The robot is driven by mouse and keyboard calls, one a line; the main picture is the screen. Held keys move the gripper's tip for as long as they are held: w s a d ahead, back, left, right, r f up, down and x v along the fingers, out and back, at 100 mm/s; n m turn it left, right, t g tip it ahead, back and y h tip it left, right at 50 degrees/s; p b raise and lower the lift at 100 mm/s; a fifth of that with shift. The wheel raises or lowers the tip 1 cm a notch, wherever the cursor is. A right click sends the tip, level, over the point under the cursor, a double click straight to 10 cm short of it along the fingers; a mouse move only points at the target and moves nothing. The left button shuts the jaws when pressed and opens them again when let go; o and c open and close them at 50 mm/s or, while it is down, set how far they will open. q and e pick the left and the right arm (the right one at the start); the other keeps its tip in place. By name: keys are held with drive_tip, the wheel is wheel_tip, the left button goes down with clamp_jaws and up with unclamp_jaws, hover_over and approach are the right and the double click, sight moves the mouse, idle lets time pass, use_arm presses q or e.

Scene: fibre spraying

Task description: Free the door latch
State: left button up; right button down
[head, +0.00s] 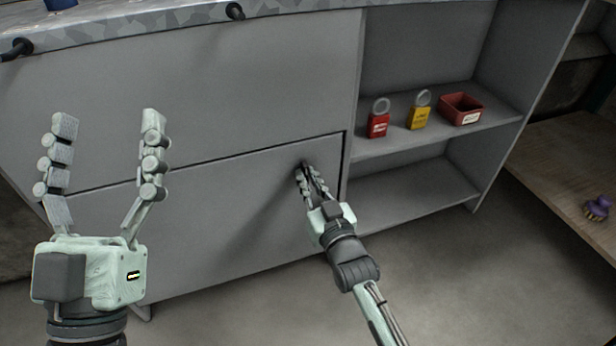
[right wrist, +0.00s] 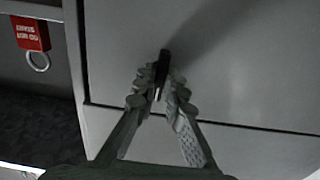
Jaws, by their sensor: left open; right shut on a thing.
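The cabinet door (head: 235,225) is a flat grey panel in the lower front of the cabinet, framed by a dark gap. A small dark latch handle (right wrist: 163,66) stands out from it near its upper right corner. My right gripper (head: 311,176) is at that corner, shut on the handle. In the right wrist view its fingertips (right wrist: 158,84) press on both sides of the handle. The handle is mostly hidden by the fingers in the head view. My left gripper (head: 108,125) is open and empty, in front of the cabinet at the left.
Open shelves right of the door hold a red padlock (head: 378,122), a yellow padlock (head: 419,114) and a red box (head: 461,109). A wooden surface (head: 570,150) at the far right carries a purple object (head: 597,208). The floor (head: 450,270) before the shelves is clear.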

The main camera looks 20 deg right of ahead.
drive_tip(key=c, duration=1.6)
unclamp_jaws()
drive_tip(key=s, duration=1.2)
drive_tip(key=shift+d, duration=0.2)
